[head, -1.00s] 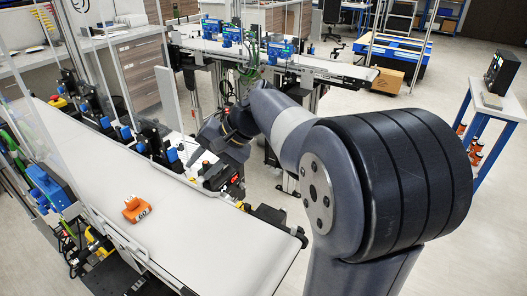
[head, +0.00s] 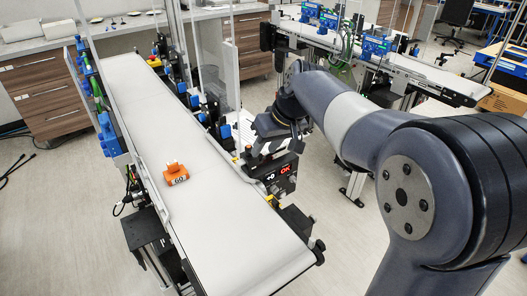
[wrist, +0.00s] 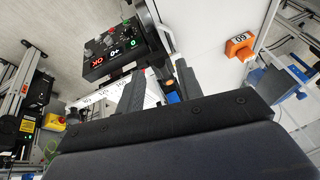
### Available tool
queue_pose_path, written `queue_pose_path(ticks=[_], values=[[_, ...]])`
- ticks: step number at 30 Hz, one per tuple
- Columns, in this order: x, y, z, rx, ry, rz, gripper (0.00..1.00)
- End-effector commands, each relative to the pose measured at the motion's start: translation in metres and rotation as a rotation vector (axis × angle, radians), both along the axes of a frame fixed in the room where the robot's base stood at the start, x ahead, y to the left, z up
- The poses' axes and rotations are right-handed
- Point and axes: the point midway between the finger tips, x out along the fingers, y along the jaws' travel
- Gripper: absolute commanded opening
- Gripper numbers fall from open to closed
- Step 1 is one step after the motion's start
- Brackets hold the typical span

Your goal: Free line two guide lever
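My gripper (head: 268,150) is beside the near belt conveyor (head: 150,110), just above and behind a black control box (head: 283,178). In the wrist view its two dark fingers (wrist: 158,88) stand apart with a gap between them, and I see nothing clamped there. A small blue and orange part (wrist: 172,92) shows close to the right finger; I cannot tell whether it touches. A white numbered scale (wrist: 92,99) lies by the left finger. I cannot clearly make out the guide lever.
An orange block (head: 174,174) marked with a number sits on the near belt, also in the wrist view (wrist: 240,46). The control box shows a red "OK" (wrist: 112,58). Blue devices and posts line the belt's sides. A second conveyor (head: 400,70) stands behind my arm.

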Motion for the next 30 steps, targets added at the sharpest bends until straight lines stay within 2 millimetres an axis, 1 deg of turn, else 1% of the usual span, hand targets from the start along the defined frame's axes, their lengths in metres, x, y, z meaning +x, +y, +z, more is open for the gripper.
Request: queue_pose_path(ticks=[1,6,10,17,27,30], values=[[0.001,0.003,-0.008,-0.001,0.005,0.002,0.35],[0.006,0.008,-0.022,0.001,0.002,0.000,0.35],[0.007,0.010,-0.026,0.001,0.002,0.000,0.35],[0.007,0.010,-0.026,0.001,0.001,-0.001,0.34],[0.007,0.010,-0.026,0.001,0.001,-0.001,0.06],[0.007,0.010,-0.026,0.001,0.001,-0.001,0.00]])
